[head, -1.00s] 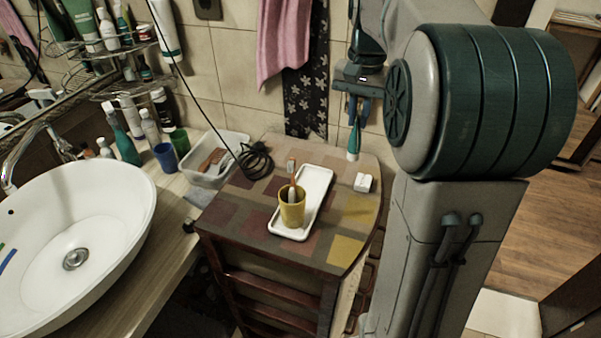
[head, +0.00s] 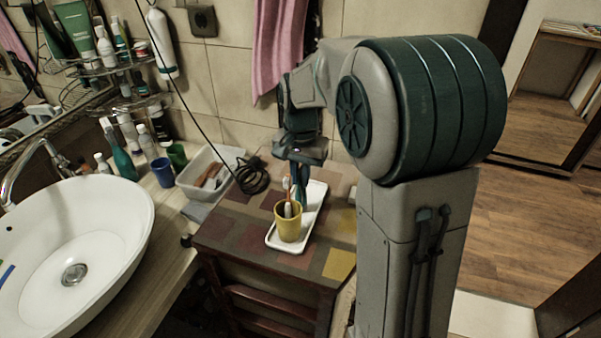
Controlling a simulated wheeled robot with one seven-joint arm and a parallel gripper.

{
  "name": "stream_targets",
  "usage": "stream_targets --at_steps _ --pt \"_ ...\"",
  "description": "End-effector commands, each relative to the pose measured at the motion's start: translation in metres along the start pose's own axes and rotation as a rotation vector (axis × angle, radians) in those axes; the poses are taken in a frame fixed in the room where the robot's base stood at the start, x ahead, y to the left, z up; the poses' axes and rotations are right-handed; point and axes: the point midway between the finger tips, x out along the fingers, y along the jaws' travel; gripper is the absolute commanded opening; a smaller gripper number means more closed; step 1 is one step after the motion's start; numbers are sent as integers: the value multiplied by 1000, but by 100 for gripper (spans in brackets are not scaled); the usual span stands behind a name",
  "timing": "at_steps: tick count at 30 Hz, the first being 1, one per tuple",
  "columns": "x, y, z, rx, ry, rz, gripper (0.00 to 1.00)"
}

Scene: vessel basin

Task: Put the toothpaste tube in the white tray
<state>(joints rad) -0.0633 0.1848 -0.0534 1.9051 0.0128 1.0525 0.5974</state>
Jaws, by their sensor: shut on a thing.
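My gripper (head: 300,170) is shut on the teal toothpaste tube (head: 301,192), which hangs downward below the fingers. The tube is over the white tray (head: 314,214), just behind the yellow cup. Its lower end is partly hidden by the cup and brushes, so I cannot tell if it touches the tray. The white tray is long and shallow and lies on the small patchwork-topped cabinet.
The yellow cup (head: 289,225) with toothbrushes stands on the tray's near part. The cabinet top (head: 235,232) has bare room left of the tray.

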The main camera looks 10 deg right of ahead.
Motion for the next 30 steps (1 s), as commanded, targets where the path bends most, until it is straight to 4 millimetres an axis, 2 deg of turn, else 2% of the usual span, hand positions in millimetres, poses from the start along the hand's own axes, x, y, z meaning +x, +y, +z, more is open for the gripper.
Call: stream_targets --at_steps 9,10,12,23,26,30 --pt "3 0 0 0 1 -1 0" --pt "3 0 0 0 1 -1 15" --pt "2 0 0 0 1 -1 34" --pt "-2 0 0 0 2 -1 34" --pt "-14 -1 -1 0 5 -4 34" --pt "-42 -1 -1 0 7 -5 34"
